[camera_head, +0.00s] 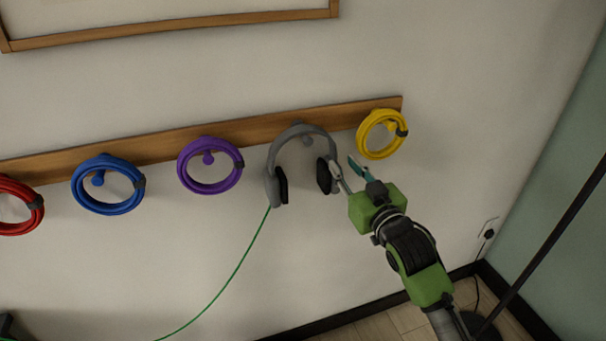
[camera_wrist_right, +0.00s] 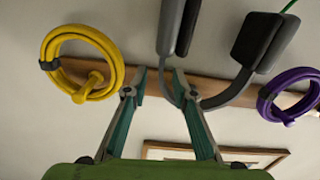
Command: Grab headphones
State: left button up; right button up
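The grey headphones (camera_head: 301,131) hang by their band from a peg on a wooden wall rail, with dark ear pads facing inward. A thin green cable runs down from the left cup. My right gripper (camera_head: 345,165) is open beside the right ear cup, one finger overlapping the cup's edge in the head view. In the right wrist view, the spread fingers (camera_wrist_right: 157,78) show below the grey cup (camera_wrist_right: 171,25), with the right finger close to the band. I cannot tell whether they touch. Nothing is held. My left gripper is not in view.
The rail (camera_head: 250,130) also holds a yellow coil (camera_head: 364,139) just right of the headphones, and purple (camera_head: 184,170), blue (camera_head: 80,191) and red (camera_head: 36,205) coils to the left. A wooden frame (camera_head: 170,26) hangs above. Wall below the rail is mostly clear.

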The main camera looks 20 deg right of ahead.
aim_at(335, 157)
jog(key=w, duration=0.2)
jog(key=w+p, duration=0.1)
jog(key=w, duration=0.3)
jog(key=shift+w+a+p, duration=0.1)
jog(key=shift+a+p, duration=0.3)
jog(key=shift+w, duration=0.25)
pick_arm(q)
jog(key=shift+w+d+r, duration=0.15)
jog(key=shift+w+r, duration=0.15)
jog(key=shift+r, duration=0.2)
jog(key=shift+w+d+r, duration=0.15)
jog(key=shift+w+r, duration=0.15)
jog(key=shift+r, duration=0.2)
pick_arm(e)
jog(key=shift+c, duration=0.4)
grip_shut()
